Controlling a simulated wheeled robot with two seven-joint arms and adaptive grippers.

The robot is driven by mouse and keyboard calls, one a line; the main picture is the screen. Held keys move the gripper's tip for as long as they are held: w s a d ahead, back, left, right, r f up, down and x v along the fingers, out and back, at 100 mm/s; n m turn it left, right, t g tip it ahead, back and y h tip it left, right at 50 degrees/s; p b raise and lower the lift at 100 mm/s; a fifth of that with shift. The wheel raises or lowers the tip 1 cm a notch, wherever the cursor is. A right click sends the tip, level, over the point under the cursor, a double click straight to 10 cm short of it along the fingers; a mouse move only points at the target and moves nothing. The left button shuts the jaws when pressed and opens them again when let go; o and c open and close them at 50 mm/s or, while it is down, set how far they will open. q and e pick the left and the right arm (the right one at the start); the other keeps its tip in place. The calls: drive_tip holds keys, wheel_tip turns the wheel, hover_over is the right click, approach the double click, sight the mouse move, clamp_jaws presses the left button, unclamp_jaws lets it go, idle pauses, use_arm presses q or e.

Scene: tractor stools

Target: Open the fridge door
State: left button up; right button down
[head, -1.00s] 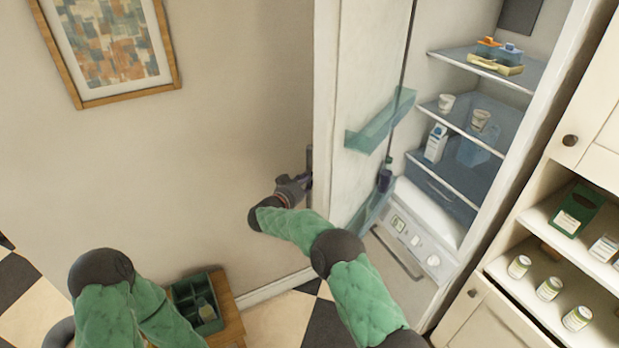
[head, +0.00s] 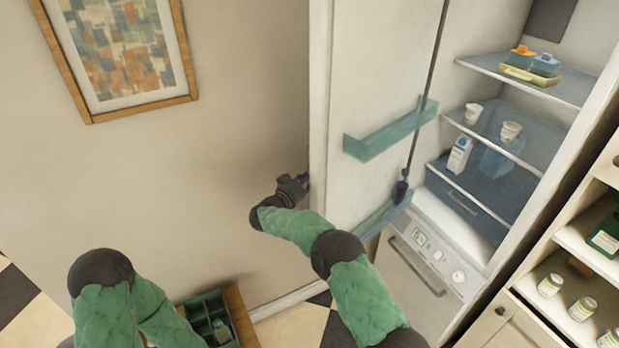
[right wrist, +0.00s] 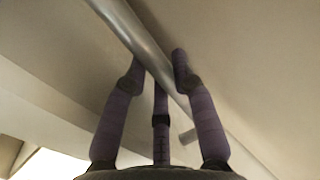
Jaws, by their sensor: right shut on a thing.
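The fridge door (head: 372,85) stands wide open, its inner side with teal shelf bins facing me in the head view. The fridge interior (head: 520,130) shows to the right of it. My right gripper (head: 303,182) is at the door's outer left edge. In the right wrist view, the fingers of my right gripper (right wrist: 165,80) are shut around the metal bar handle (right wrist: 135,38), which runs diagonally along the door's outer face. In the head view the handle is mostly hidden behind the door edge. My left arm shows at the lower left, but its gripper is not visible.
A green divided box (head: 212,318) sits on a small wooden stand at the bottom. Cream shelves with cans (head: 582,308) stand on the right. A framed picture (head: 118,55) hangs on the wall left of the door, with clear wall between.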

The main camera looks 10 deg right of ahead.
drive_tip(key=c, duration=1)
unclamp_jaws()
drive_tip(key=v, duration=1.2)
drive_tip(key=shift+a, duration=0.15)
